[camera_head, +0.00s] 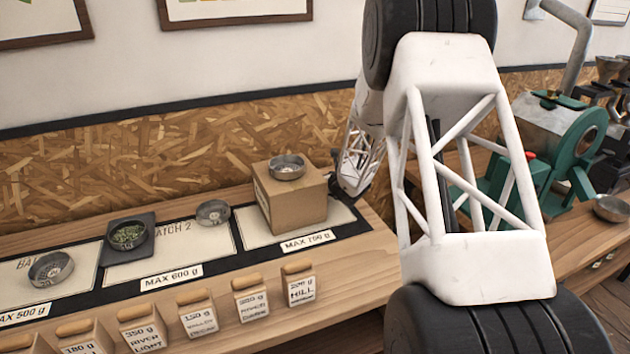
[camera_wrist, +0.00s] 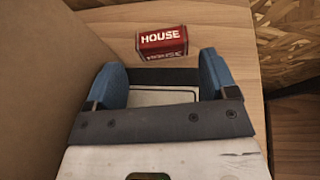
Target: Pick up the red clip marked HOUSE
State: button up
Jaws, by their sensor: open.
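The red clip marked HOUSE (camera_wrist: 162,41) lies on the wooden bench top in the wrist view, a small red block with white lettering on two faces. My gripper (camera_wrist: 165,75) is open, its two blue fingers apart with nothing between them. The clip sits just beyond the fingertips, roughly centred between them and apart from both. In the head view my gripper (camera_head: 345,187) is partly hidden behind my arm, beside the right side of the cardboard box. The clip is not visible in the head view.
The cardboard box (camera_head: 291,200), with a metal bowl (camera_head: 287,167) on top, stands close on the left; its wall (camera_wrist: 40,80) fills the left of the wrist view. The chipboard wall (camera_wrist: 290,45) is at the right there. A green machine (camera_head: 560,150) stands at the right.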

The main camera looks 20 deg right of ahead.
jog(key=shift+x, duration=2.5)
jog(key=shift+c, duration=0.3)
jog(key=c, duration=0.6)
jog(key=shift+r, duration=0.2)
notch_tip(320, 180, up, 18)
jog(key=shift+f, duration=0.2)
